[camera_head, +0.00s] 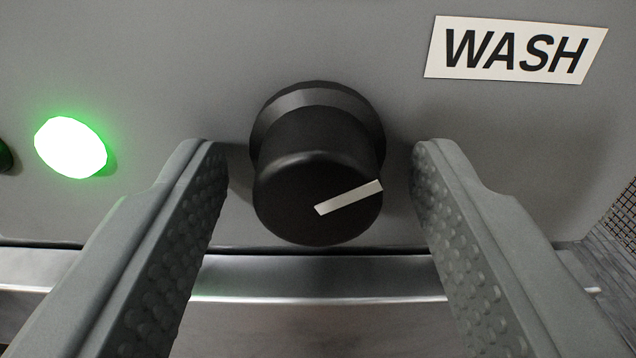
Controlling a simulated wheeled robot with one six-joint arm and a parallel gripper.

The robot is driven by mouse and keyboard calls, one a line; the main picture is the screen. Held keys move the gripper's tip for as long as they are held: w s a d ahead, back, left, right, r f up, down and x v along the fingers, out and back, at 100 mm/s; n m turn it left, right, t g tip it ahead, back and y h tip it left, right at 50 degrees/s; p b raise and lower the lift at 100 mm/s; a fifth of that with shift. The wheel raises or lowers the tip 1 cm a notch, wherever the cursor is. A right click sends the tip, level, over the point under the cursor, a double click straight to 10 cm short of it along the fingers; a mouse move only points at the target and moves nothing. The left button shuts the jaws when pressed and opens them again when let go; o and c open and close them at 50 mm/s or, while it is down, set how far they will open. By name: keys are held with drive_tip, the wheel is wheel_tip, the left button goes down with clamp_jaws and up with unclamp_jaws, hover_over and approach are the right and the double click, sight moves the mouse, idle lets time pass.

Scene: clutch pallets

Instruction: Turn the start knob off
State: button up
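The black knob (295,190) is on the grey panel, near the middle of the view. Its white pointer mark is turned to the right and slightly up. My gripper (318,165) is open, with one grey textured finger on each side of the knob. A gap shows between each finger and the knob, so neither appears to touch it. A green light (71,147) glows on the panel to the left. A white label reading WASH (515,49) is at the upper right of the knob.
The grey panel (200,60) fills the background and is bare above the knob. A shiny metal ledge (320,277) runs across below it. A dark round part (5,156) is cut off at the left edge. A mesh surface (624,215) shows at the right edge.

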drive_tip(key=c, duration=0.7)
drive_tip(key=shift+c, duration=0.2)
drive_tip(key=shift+n, duration=0.4)
drive_tip(key=n, duration=0.5)
drive_tip(key=shift+n, duration=0.3)
drive_tip(key=n, duration=0.5)
drive_tip(key=shift+d, duration=0.1)
drive_tip(key=shift+n, duration=0.4)
drive_tip(key=o, duration=0.8)
